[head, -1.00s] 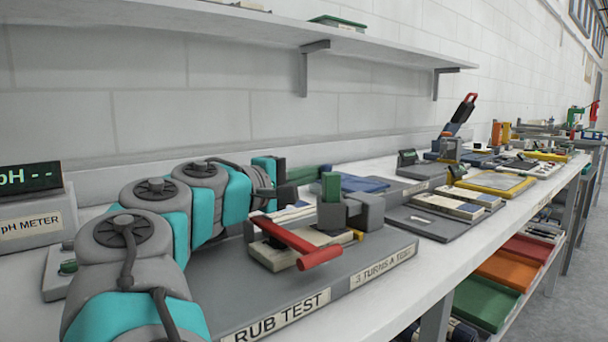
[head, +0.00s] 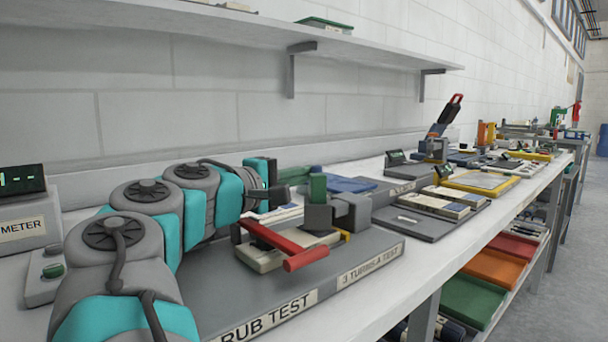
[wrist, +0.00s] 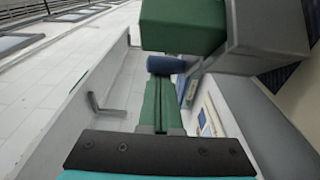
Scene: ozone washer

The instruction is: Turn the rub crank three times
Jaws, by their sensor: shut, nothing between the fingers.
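The rub test machine (head: 330,285) is a grey base on the bench, labelled "RUB TEST". Its red crank (head: 270,236) lies across a pale pad, with a round red handle (head: 306,260) at the near end. A green block (head: 318,187) stands on grey blocks behind the crank; it also shows large in the wrist view (wrist: 183,25). My gripper (head: 308,172) is behind that block, partly hidden by it, and apart from the red handle. In the wrist view its green fingers (wrist: 158,85) are together, with nothing seen between them. The crank is not clearly visible there.
A pH meter (head: 22,210) stands at the left. Trays (head: 430,222) and other stations line the bench to the right. A shelf (head: 240,38) hangs on the wall above. Coloured trays (head: 470,298) sit under the bench. A blue cylinder (wrist: 165,64) shows beyond my fingertips.

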